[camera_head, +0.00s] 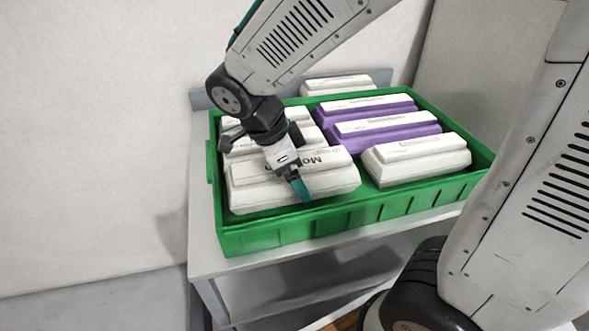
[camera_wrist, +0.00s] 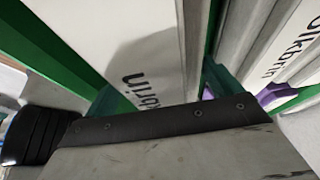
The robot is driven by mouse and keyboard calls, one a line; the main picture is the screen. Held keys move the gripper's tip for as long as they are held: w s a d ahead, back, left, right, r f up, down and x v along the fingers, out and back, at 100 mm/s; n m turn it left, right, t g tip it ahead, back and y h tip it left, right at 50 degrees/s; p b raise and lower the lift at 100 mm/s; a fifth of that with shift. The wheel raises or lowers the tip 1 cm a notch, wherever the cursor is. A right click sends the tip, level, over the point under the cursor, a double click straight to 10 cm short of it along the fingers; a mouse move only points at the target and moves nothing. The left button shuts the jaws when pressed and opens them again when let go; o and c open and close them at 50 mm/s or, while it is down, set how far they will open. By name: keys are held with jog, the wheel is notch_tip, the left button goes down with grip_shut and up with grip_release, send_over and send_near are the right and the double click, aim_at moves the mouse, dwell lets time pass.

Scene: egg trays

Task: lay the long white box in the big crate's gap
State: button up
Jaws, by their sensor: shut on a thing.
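My gripper (camera_head: 297,178) is shut on a long white box (camera_head: 330,181) at the front left of the big green crate (camera_head: 290,232). One teal fingertip shows over the box's near side; the far one is hidden in the head view. In the wrist view, the teal fingers of my gripper (camera_wrist: 165,92) stand on both sides of the white box (camera_wrist: 150,45), which bears dark lettering. The box lies roughly level inside the crate's outline, behind its front wall. I cannot tell whether it touches the crate's floor.
White boxes (camera_head: 240,146) lie just behind the held box. To the right are two purple-based boxes (camera_head: 388,132) and a white box (camera_head: 418,160). Another white box (camera_head: 337,86) stands at the back. The crate is on a grey table (camera_head: 205,245) against a wall.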

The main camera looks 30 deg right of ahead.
jog(key=shift+f, duration=0.55)
jog(key=o, duration=1.3)
jog(key=shift+o, duration=0.2)
jog(key=shift+r, duration=0.1)
jog(key=shift+r, duration=0.3)
jog(key=v, duration=1.2)
jog(key=shift+d+r, duration=0.1)
jog(key=shift+r, duration=0.15)
jog(key=s+d+f+n+t+y, duration=0.1)
jog(key=s+d+n, duration=0.4)
jog(key=n, duration=0.5)
jog(key=s+d+f+n+t+y, duration=0.1)
jog(key=s+d+n+y, duration=0.2)
jog(key=s+n, duration=0.6)
jog(key=shift+d+f+n+y, duration=0.15)
jog(key=shift+d+n+y, duration=0.15)
jog(key=shift+d+n, duration=0.5)
